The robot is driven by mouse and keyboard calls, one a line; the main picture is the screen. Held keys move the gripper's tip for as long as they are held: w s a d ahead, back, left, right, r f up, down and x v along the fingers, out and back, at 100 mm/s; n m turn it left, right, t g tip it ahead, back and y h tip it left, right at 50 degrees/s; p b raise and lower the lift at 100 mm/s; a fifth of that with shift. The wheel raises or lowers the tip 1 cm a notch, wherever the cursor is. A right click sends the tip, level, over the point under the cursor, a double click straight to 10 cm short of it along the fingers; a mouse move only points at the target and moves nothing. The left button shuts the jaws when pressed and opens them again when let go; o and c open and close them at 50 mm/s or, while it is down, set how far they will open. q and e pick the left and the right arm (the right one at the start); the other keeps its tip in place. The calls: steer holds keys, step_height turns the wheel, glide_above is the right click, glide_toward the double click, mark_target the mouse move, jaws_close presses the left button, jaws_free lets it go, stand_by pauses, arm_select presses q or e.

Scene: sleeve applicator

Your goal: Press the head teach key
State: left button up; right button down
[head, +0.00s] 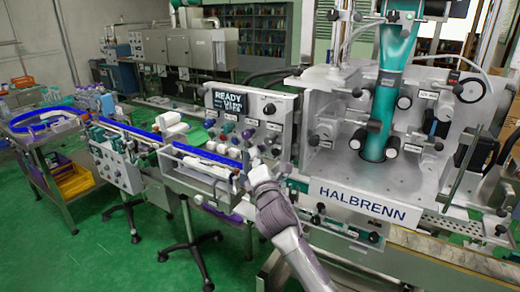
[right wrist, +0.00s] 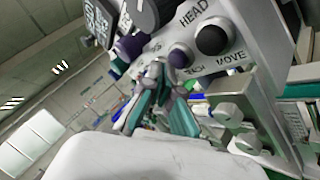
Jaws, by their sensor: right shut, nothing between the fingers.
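The grey control panel (head: 286,103) stands left of the large HALBRENN machine, with a lit display and several dark knobs and keys. My right gripper (head: 253,163) is shut and empty, low in front of the panel. In the right wrist view my right gripper's fingertips (right wrist: 156,72) are close to the panel face, beside a partly covered label that seems to end in "ECH". A black knob (right wrist: 212,40) sits by the words HEAD and MOVE, and a purple knob (right wrist: 130,46) is to its left. I cannot pick out the teach key itself or tell contact. My left gripper is not in view.
The HALBRENN machine (head: 365,207) fills the right side, with a teal sleeve (head: 385,105) hanging in it. A conveyor with blue rails (head: 207,155) runs below the panel. A cart (head: 45,150) stands far left. Green floor is open at the lower left.

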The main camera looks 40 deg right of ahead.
steer(key=shift+s+a, duration=0.15)
steer(key=shift+a, duration=0.2)
steer(key=a, duration=0.1)
steer(key=s+a, duration=0.1)
steer(key=a, duration=0.1)
steer(key=s+a, duration=0.1)
steer(key=shift+a, duration=0.3)
stand_by(0.8)
